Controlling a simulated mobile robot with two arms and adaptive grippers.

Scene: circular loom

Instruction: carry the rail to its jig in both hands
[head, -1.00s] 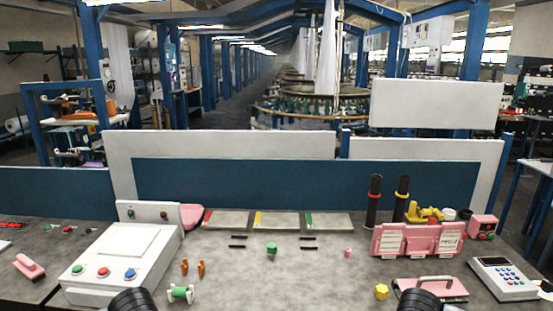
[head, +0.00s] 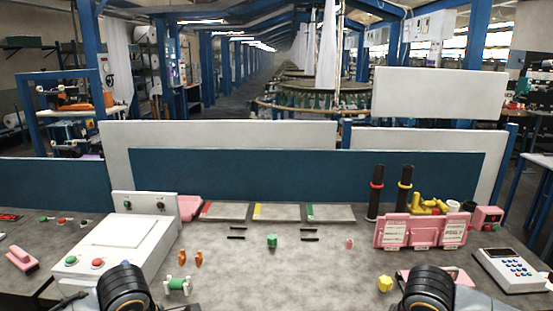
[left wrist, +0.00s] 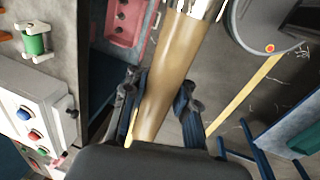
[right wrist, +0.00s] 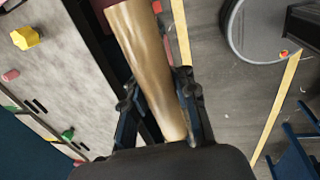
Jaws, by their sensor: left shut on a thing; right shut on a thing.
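The rail is a smooth tan-brown bar. In the left wrist view the rail (left wrist: 168,75) runs between the fingers of my left gripper (left wrist: 160,90), which is shut on it; a shiny metallic part shows at the top. In the right wrist view the rail (right wrist: 145,60) passes between the fingers of my right gripper (right wrist: 156,88), also shut on it. Its full length is not visible, and it is out of the head view. There, only dark arm parts of mine show at the bottom edge. I cannot tell which object is the jig.
The grey table holds a white control box (head: 115,250) at left, a green spool (head: 177,285), orange pegs (head: 198,258), black bars (head: 310,234), a green piece (head: 272,241), a yellow piece (head: 385,284), a pink case (head: 420,232) and a keypad (head: 508,270). The table's middle is mostly clear.

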